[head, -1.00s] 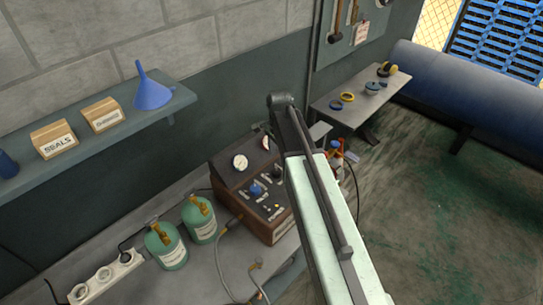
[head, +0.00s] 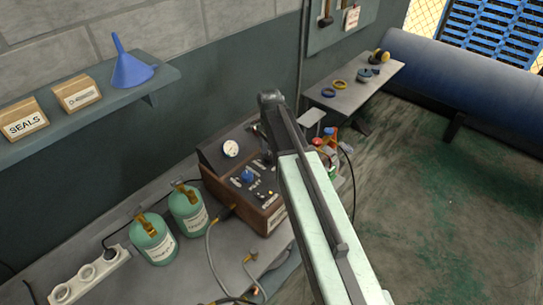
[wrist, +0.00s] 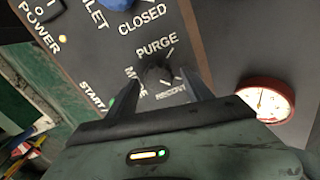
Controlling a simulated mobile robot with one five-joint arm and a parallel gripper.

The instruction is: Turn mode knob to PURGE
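The mode knob (wrist: 158,77) is a small dark knob on the dark panel in the wrist view, with the PURGE label (wrist: 156,47) above it and a partly covered RECOVER label below. My gripper (wrist: 160,84) reaches over the panel with its two dark fingers apart, one on each side of the knob. I see gaps beside the knob; contact is not clear. The pointer direction is too dark to read. In the head view the recharge machine (head: 272,222) stands on the bench, and my arm hides its right part, the mode knob and my gripper.
A red-rimmed gauge (wrist: 265,100) is right of my gripper in the wrist view. A blue knob (wrist: 117,3) is at its top edge. Two green cylinders (head: 154,240) and a power strip (head: 88,274) stand left of the machine. A shelf (head: 110,118) hangs above.

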